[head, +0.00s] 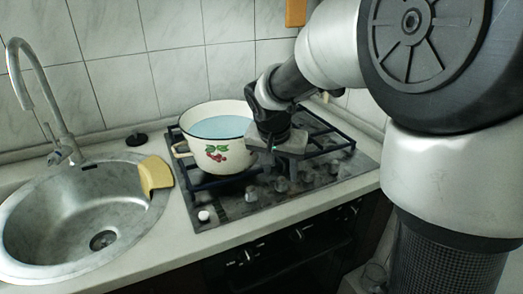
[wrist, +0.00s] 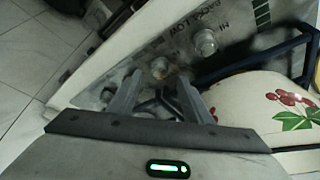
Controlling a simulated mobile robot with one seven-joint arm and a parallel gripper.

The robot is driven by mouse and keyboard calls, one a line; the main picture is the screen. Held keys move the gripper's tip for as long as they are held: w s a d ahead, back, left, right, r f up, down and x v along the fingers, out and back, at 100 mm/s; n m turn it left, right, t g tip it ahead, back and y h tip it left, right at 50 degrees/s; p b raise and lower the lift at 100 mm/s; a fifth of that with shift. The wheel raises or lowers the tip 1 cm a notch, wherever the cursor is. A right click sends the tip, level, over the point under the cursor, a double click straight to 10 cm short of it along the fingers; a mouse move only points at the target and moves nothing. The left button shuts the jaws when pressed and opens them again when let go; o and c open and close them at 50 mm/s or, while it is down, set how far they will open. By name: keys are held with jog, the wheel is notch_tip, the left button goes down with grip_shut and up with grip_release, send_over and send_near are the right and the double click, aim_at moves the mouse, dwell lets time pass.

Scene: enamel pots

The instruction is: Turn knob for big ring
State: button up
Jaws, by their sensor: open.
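My gripper (head: 281,160) is over the right part of the gas hob (head: 232,207), pointing down above the row of knobs. In the wrist view its two fingers (wrist: 158,95) are apart with nothing between them. One knob (wrist: 160,68) shows just beyond the gap between the fingertips, apart from them as far as I can tell. Another knob (wrist: 205,42) is to its right, and a further one by the left finger is partly hidden. In the head view, knobs (head: 251,194) line the hob's front edge. I cannot tell which one belongs to the big ring.
A white enamel pot (head: 188,150) with cherries and blue contents stands on the left of the hob, close beside my gripper. A small white object (head: 204,216) sits at the hob's front-left corner.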

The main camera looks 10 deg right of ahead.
aim_at(282, 179)
jog(key=shift+b+x, duration=0.35)
jog(key=shift+x, duration=1.7)
jog(key=c, duration=1.1)
jog(key=shift+o, duration=0.2)
